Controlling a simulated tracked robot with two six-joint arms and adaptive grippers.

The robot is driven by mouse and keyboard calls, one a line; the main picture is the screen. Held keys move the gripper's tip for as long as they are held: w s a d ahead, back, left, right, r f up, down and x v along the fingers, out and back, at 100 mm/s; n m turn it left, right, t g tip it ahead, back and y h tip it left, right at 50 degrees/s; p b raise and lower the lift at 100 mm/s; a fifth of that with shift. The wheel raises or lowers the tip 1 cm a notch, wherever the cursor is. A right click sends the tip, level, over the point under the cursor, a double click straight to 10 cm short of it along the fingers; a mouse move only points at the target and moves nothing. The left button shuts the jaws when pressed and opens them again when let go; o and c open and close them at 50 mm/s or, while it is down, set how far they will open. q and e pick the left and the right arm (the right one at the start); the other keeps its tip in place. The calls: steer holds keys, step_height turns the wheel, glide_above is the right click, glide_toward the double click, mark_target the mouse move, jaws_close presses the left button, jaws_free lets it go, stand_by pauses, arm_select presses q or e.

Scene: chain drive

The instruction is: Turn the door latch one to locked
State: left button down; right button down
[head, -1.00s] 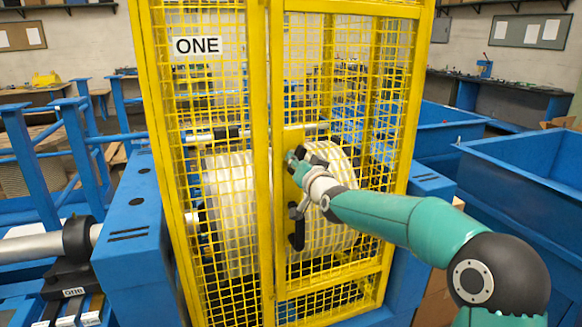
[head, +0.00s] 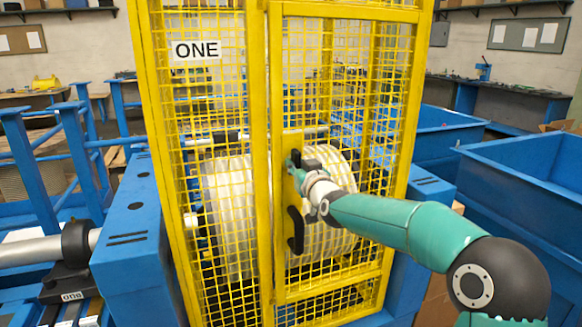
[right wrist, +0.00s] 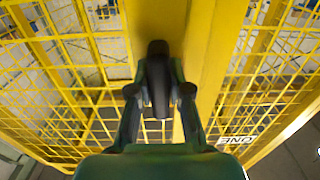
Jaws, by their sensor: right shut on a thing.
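The caged door labelled ONE (head: 197,50) is a yellow mesh door, closed against its frame. Its black latch (head: 294,157) sits on the yellow plate at the door's left edge, partly hidden by my gripper. My right gripper (head: 299,168) reaches it from the right. In the right wrist view the black latch (right wrist: 158,62) stands between my two fingers (right wrist: 159,92), which are shut on its sides. There its long side runs roughly along the yellow door post. Which latch position counts as locked is not marked in view. My left gripper is not in view.
A black door handle (head: 296,230) is just below the latch. A large pale ribbed drum (head: 230,205) is behind the mesh. Blue bins (head: 525,190) stand at the right, and a blue machine housing (head: 130,235) with a grey shaft stands at the left.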

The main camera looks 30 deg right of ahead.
steer(key=c, duration=1.1)
jaws_free()
steer(key=v, duration=1.2)
steer(key=shift+f, duration=0.1)
